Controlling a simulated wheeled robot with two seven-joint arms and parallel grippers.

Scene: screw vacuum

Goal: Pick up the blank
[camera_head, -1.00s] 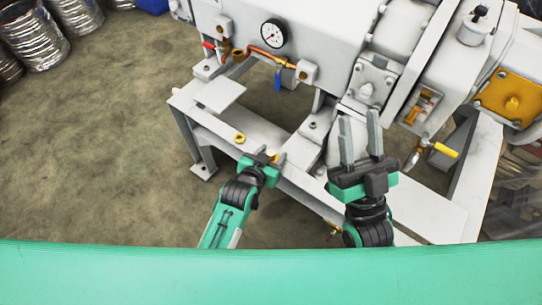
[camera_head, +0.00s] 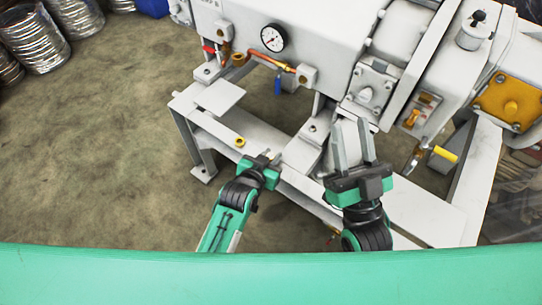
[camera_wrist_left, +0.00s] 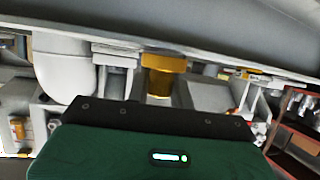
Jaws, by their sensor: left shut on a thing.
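My left gripper (camera_head: 270,158) is low over the front beam of the white machine frame. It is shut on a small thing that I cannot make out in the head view. In the left wrist view a brass-coloured piece with a wider top (camera_wrist_left: 160,80) shows just beyond the gripper's dark edge; I take it for the blank, but its contact with the fingers is hidden. My right gripper (camera_head: 351,122) is open and empty in front of the machine, its two fingers pointing up and apart.
A small brass ring (camera_head: 240,142) lies on the frame's beam, left of my left gripper. The machine carries a pressure gauge (camera_head: 273,38), a yellow-handled valve (camera_head: 445,154) and an orange-yellow plate (camera_head: 510,100). Metal drums (camera_head: 30,35) stand far left. The floor at left is clear.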

